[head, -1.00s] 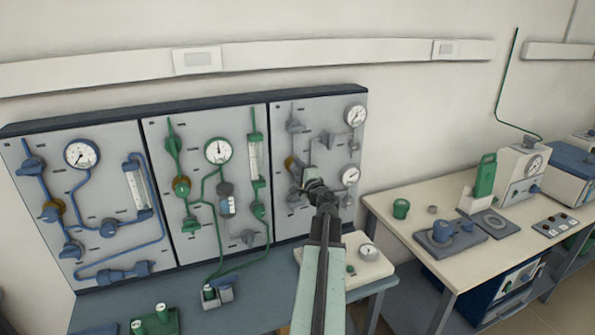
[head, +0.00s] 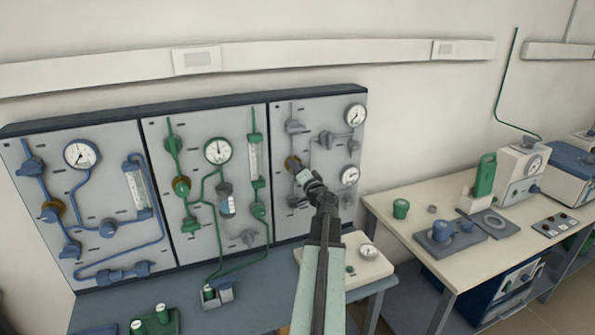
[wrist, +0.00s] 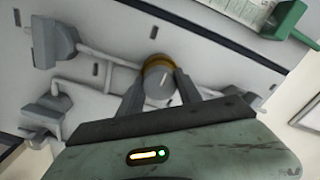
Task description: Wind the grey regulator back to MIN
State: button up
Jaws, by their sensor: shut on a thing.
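The grey regulator (wrist: 157,82) is a round knob with a pale index line on its face and a brass collar behind it. In the wrist view my gripper (wrist: 160,90) has one finger on each side of the knob and is shut on it. In the head view my gripper (head: 300,172) is at the right-hand panel, and it hides the knob; part of the brass collar (head: 291,162) shows beside it. I cannot read a MIN mark in either view.
Grey valves and pipes surround the knob on the right-hand panel (head: 320,120), with two gauges (head: 355,114) on its right side. Green and blue panels stand to the left. A white box (head: 375,265) with a dial sits on the bench below.

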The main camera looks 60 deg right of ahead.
dwell(0.5)
jog(key=o, duration=1.4)
jog(key=shift+c, duration=0.2)
jog(key=v, duration=0.7)
jog(key=shift+s+a, duration=0.25)
jog(key=shift+a, duration=0.05)
